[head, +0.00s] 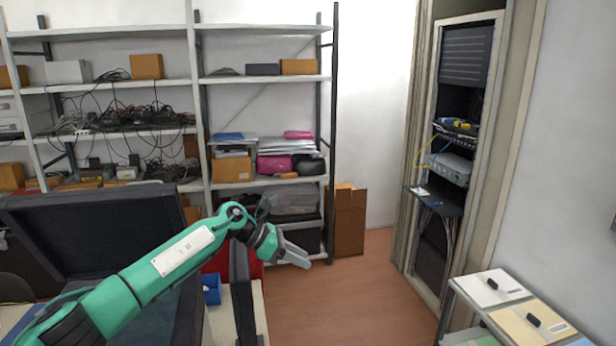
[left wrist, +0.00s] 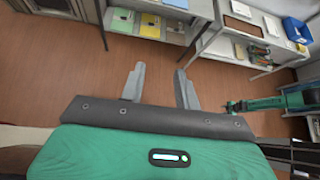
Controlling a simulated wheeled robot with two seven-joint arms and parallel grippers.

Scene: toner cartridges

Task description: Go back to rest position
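My left gripper (head: 292,252) is at the end of the green arm that comes in from the left in the head view. It is held out in free air over the floor, with nothing between its fingers. In the left wrist view its two grey fingers (left wrist: 158,85) stand apart and empty, with bare floor behind them. A second green arm shows at the right of the left wrist view, and its small end (left wrist: 236,105) is too unclear to judge. No right gripper shows in the head view.
Shelving (head: 265,79) with boxes and cables lines the back wall. A blue bin (head: 211,290) sits on the table beside my left arm. A server rack (head: 455,165) and a stand with coloured panels (head: 528,318) are at right. The wooden floor (head: 350,290) between is clear.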

